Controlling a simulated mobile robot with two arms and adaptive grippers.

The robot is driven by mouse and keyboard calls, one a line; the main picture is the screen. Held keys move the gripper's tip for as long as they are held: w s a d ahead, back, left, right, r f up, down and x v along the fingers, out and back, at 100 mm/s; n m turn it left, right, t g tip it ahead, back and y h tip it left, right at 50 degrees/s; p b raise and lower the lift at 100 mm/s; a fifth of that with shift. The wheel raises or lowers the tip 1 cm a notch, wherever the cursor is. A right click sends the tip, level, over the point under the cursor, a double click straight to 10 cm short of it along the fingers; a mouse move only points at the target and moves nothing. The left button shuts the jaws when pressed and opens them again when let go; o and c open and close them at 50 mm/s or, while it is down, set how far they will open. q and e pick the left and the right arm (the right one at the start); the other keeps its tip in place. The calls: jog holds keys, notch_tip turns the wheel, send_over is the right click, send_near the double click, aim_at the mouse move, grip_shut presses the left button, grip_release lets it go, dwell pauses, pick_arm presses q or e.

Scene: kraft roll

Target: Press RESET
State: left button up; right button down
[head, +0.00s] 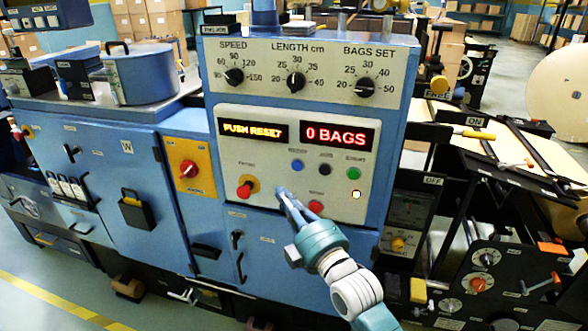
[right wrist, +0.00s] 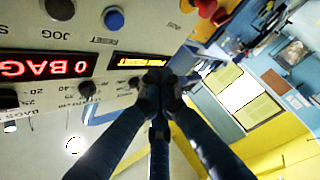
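The blue RESET button (head: 297,166) sits on the pale control panel, below and between the two displays. In the right wrist view, which is upside down, the blue button (right wrist: 113,18) has the label RESET beside it. The left display (head: 252,131) reads PUSH RESET and the right display (head: 339,136) reads 0 BAGS. My right gripper (head: 283,192) is below and slightly left of the blue button in the head view, apart from it in the picture. Its fingers (right wrist: 155,76) come together at the tips and hold nothing. My left gripper is not in view.
A red emergency knob (head: 246,187) is left of my right fingertips and a red button (head: 316,207) is to their right. A black button (head: 325,169) and a green button (head: 354,172) sit right of the blue one. Dials (head: 296,82) line the upper panel.

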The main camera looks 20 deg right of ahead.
aim_at(297, 166)
jog(key=shift+w+d+f, duration=0.1)
jog(key=shift+w, duration=0.1)
jog(key=shift+w+d+b, duration=0.6)
jog(key=shift+w+d, duration=0.2)
jog(key=shift+w, duration=0.4)
jog(key=shift+w+d+b, duration=0.6)
jog(key=shift+w+d, duration=0.2)
jog(key=shift+w, duration=0.35)
jog(key=shift+w+d+b, duration=0.6)
jog(key=shift+w+d, duration=0.2)
jog(key=shift+w, duration=0.4)
jog(key=shift+w+d, duration=0.25)
jog(key=shift+w, duration=0.1)
jog(key=shift+w+d, duration=0.2)
jog(key=shift+w, duration=0.1)
jog(key=shift+s+a, duration=0.2)
jog(key=shift+s, duration=0.15)
jog(key=shift+s+a+p, duration=0.25)
jog(key=shift+s+p, duration=0.1)
jog(key=shift+p, duration=0.05)
